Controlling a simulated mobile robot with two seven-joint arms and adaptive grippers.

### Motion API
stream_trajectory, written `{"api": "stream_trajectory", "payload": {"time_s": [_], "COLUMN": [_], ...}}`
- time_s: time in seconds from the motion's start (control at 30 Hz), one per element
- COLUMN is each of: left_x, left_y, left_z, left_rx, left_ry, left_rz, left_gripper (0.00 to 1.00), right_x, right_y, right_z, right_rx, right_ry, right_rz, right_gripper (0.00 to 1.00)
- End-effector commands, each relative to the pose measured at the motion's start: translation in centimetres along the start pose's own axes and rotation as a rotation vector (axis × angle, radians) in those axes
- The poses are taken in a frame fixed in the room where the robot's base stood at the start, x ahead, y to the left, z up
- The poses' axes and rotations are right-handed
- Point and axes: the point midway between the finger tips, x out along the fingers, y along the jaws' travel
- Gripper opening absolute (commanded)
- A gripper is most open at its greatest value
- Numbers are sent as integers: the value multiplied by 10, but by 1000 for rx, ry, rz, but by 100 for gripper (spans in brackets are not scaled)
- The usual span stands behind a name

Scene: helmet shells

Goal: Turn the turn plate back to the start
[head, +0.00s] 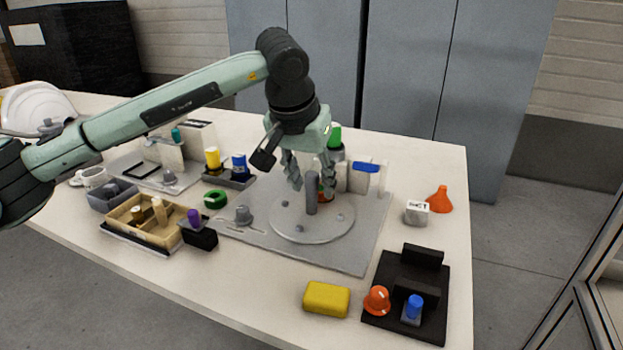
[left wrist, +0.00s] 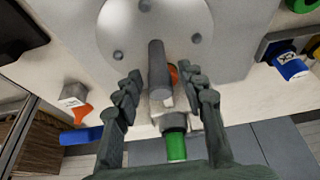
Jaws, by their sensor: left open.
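The turn plate (head: 325,228) is a round grey disc with dark dots, lying on a grey base board (head: 350,258). It also shows at the top of the left wrist view (left wrist: 190,25). An upright grey post (head: 311,198) stands at the plate; in the left wrist view the post (left wrist: 158,62) lies between my fingers with gaps on both sides. My left gripper (head: 312,186) is open above the far part of the plate, fingers pointing down; its fingers (left wrist: 164,82) are apart in the left wrist view. My right gripper is not in view.
Behind the post stand a green-topped part (head: 335,136) and a blue-topped block (head: 366,167). A yellow block (head: 326,299) and a black fixture (head: 418,332) are nearer. The table's right front is partly clear.

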Motion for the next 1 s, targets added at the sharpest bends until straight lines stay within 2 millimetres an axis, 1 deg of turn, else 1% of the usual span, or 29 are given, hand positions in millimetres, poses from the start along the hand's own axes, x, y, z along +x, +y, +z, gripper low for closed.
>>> {"api": "stream_trajectory", "payload": {"time_s": [0.07, 0.3, 0.37, 0.4, 0.77, 1.0], "left_x": [0, 0, 0, 0, 0, 3], "left_y": [0, 0, 0, 0, 0, -4], "left_z": [0, 0, 0, 0, 0, -7], "left_rx": [0, 0, 0, 0, -2, -31], "left_ry": [0, 0, 0, 0, 0, 0], "left_rz": [0, 0, 0, 0, 0, -13], "left_gripper": [39, 9, 2, 0, 0, 0], "right_x": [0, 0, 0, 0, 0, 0], "right_y": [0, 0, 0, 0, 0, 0], "right_z": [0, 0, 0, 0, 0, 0], "right_rx": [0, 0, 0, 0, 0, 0], "right_ry": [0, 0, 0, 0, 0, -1], "right_rz": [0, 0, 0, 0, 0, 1], "right_gripper": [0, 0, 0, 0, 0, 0]}}
